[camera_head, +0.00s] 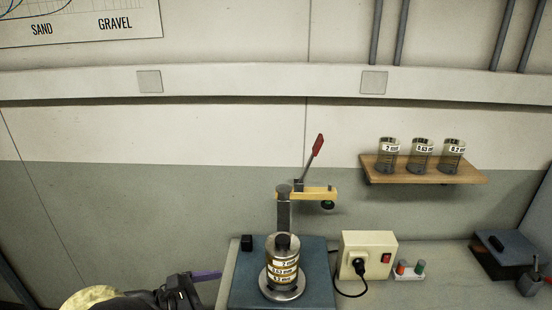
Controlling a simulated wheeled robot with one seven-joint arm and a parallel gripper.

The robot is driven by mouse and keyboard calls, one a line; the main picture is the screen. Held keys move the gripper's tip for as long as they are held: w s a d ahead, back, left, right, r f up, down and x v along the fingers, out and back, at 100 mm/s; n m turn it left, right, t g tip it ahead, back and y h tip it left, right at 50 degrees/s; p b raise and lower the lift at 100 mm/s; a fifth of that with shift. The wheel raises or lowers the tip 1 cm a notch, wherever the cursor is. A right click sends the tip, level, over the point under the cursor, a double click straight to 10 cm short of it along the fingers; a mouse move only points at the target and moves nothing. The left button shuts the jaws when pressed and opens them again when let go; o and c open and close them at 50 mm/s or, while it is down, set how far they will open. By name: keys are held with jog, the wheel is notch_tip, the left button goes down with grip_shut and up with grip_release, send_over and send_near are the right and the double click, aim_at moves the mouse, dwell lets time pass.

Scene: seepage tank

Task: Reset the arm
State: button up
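Part of my dark arm shows at the lower left. My gripper (204,276) seems to be at its right end, where a thin purple piece points right toward the bench. The picture cuts off much of the arm, and I cannot tell whether the fingers are open or shut. The gripper is left of the blue-grey base plate (245,292) and apart from the labelled sieve stack (283,262) on it.
A press with a red-handled lever (318,145) stands over the stack. A cream box (367,250) with a plug and cable is to its right. A wooden shelf (425,170) holds three labelled beakers. A dark blue block (505,262) sits at far right.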

jog(key=s+d+f+m+g+y, duration=0.1)
jog(key=d+m+y, duration=0.4)
jog(key=d+m, duration=0.7)
jog(key=s+d+f+m+g+y, duration=0.2)
jog(key=d+m+y, duration=0.4)
jog(key=d+m, duration=0.6)
jog(key=shift+s+d+g+y, duration=0.3)
jog(key=shift+s+d+g, duration=0.45)
jog(key=shift+d, duration=0.9)
